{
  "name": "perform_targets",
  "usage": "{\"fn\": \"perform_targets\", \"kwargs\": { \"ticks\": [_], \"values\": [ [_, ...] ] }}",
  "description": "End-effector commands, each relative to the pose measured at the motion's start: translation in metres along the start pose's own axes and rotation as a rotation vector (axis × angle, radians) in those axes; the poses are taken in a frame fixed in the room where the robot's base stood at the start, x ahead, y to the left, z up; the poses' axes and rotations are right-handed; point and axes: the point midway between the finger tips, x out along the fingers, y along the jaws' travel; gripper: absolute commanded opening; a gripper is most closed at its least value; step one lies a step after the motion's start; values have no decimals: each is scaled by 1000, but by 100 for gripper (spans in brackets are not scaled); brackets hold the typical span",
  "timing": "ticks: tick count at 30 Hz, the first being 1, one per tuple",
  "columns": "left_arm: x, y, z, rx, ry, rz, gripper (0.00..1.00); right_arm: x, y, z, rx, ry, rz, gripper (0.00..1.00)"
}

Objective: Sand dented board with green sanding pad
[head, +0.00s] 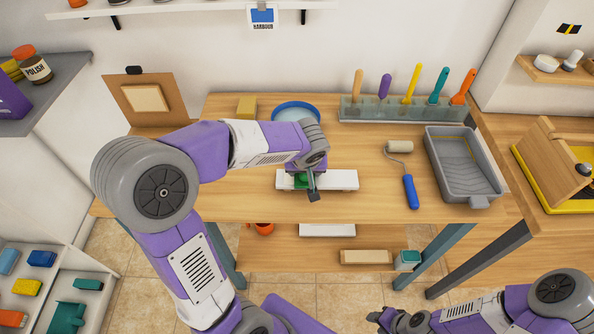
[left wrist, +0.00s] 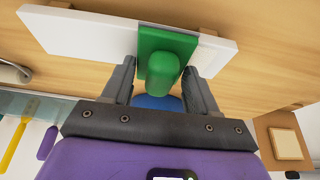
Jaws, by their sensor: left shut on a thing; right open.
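A white board (head: 342,180) lies flat on the wooden workbench; I cannot make out a dent in it. It also shows in the left wrist view (left wrist: 85,35). The green sanding pad (head: 301,181) is on the left half of the board, its flat base against or just over the top face. In the left wrist view the pad (left wrist: 165,50) has a rounded green handle between the fingers. My left gripper (left wrist: 162,85) is shut on that handle. My right gripper (head: 384,318) is open and empty, low at the front, well away from the board.
The bench (head: 240,205) is clear around the board. A roller (head: 408,175) and grey paint tray (head: 463,165) lie to the right.

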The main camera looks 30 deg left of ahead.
Motion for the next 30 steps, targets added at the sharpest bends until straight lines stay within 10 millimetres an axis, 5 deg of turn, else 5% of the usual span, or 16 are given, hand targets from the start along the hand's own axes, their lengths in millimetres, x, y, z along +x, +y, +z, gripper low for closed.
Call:
{"fn": "perform_targets", "kwargs": {
  "ticks": [10,30],
  "values": [
    [2,-2,1,-1,-1,0,24,8,3,0,0,0,0,43],
    [3,-50,3,-4,-7,-6,24,15,6,-1,0,0,0,43]
  ]
}}
